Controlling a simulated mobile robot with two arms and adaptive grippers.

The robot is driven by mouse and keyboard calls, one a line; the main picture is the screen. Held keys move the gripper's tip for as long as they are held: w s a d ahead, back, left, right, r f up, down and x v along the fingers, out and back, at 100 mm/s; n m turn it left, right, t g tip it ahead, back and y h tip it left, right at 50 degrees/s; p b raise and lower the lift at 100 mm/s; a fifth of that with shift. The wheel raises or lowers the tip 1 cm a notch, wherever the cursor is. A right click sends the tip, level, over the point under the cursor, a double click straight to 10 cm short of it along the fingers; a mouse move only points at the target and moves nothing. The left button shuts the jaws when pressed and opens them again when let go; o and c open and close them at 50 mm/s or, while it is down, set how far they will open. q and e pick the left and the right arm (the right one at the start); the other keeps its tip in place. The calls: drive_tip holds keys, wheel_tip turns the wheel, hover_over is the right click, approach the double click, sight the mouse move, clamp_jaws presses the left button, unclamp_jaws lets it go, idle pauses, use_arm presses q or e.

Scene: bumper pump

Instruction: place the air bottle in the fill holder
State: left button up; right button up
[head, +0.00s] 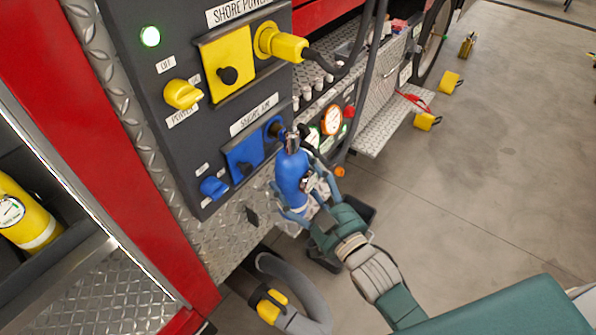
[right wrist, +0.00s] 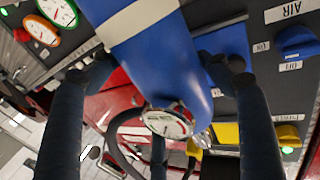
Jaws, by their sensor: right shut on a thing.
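The blue air bottle (head: 291,175) is in my right gripper (head: 305,192), in front of the truck's side panel. Its dark valve end points up, and a white band shows near its lower end. In the right wrist view the bottle (right wrist: 168,70) lies between the two fingers, with a round gauge (right wrist: 168,121) at its valve end. A dark box-like part (head: 325,262) shows below and behind the gripper. I cannot tell whether it is the fill holder, as my gripper hides part of it. My left gripper is not in view.
The panel (head: 190,135) carries yellow and blue knobs and a yellow plug (head: 284,45) with a cable. A grey hose (head: 300,285) hangs below. A yellow bottle (head: 28,215) lies in the left compartment. Yellow blocks stand on the open floor (head: 510,150) at right.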

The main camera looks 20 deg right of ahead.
sight(305, 200)
drive_tip(key=shift+f, duration=0.25)
drive_tip(key=shift+w+f, duration=0.1)
drive_tip(key=shift+f, duration=1.65)
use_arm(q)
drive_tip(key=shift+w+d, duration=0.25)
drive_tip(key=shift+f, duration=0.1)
use_arm(e)
drive_tip(key=shift+f, duration=0.15)
drive_tip(key=o, duration=1.9)
drive_tip(key=shift+f, duration=0.3)
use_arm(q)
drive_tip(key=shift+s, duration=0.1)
use_arm(e)
drive_tip(key=shift+o, duration=0.4)
drive_tip(key=shift+s, duration=0.2)
drive_tip(key=shift+r, duration=0.1)
